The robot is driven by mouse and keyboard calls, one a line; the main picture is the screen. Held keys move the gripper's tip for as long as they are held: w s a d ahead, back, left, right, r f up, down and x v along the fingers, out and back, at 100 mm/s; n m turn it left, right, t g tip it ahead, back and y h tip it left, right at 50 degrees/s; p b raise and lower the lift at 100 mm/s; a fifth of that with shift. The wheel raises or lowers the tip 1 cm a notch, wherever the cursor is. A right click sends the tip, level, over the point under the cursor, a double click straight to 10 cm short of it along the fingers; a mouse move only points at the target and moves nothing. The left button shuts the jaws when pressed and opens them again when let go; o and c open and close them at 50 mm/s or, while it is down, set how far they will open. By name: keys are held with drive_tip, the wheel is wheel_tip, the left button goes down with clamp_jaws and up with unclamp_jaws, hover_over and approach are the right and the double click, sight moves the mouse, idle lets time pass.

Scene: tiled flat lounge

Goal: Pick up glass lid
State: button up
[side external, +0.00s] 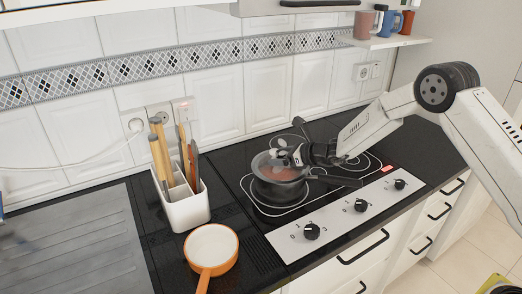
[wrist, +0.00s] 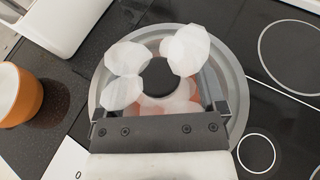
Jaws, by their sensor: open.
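The glass lid (side external: 268,166) is clear, and a dark pot (side external: 277,191) on the stove shows below it in the side view. In the wrist view the lid (wrist: 235,70) has a wide grey rim and a dark round knob (wrist: 158,76) at its centre. My gripper (side external: 301,155) is at the lid's right side in the side view, tilted down. In the wrist view my gripper (wrist: 157,84) is open, its two fingers spread on either side of the knob. Pale translucent shapes (wrist: 186,50) hide part of the lid. Contact with the lid cannot be told.
An orange pan (side external: 211,251) stands at the front left of the counter. A white utensil holder (side external: 185,212) with several wooden-handled tools stands left of the stove. The tiled wall is close behind. A shelf (side external: 385,41) with mugs hangs at upper right.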

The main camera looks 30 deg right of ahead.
idle(0.4)
clamp_jaws()
drive_tip(key=shift+r, duration=0.15)
drive_tip(key=shift+r, duration=0.8)
drive_tip(key=s+r, duration=1.1)
drive_tip(key=s, duration=0.3)
drive_tip(key=shift+d, duration=0.4)
drive_tip(key=shift+r, duration=0.1)
